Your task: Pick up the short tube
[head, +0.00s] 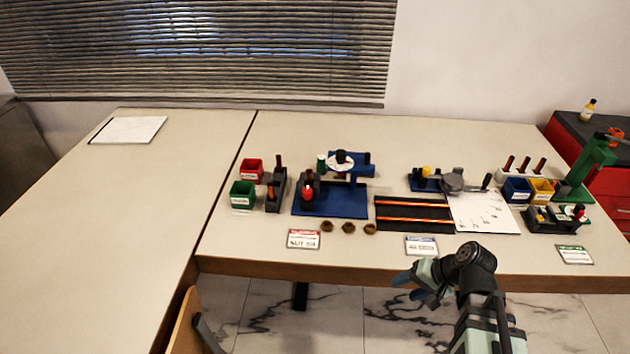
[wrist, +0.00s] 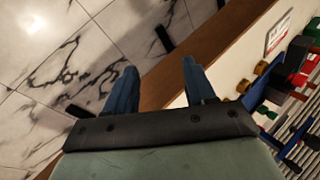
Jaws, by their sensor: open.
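My gripper (head: 411,287) is open and empty in front of the table's front edge, over the floor. Its two blue fingers stand apart in the wrist view (wrist: 159,66), with nothing between them. I cannot tell for sure which thing is the short tube. Two long orange rods (head: 413,219) lie in a black tray (head: 414,211) near the table's middle, up and beyond the gripper. Several short brown round pieces (head: 348,227) stand near the front edge, left of the tray. They also show in the wrist view (wrist: 244,86).
A blue fixture (head: 335,202) stands behind the brown pieces, with red (head: 251,168) and green (head: 242,194) bins to its left. A white sheet (head: 484,212), more bins and a green stand (head: 592,165) are at right. The left table is mostly clear.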

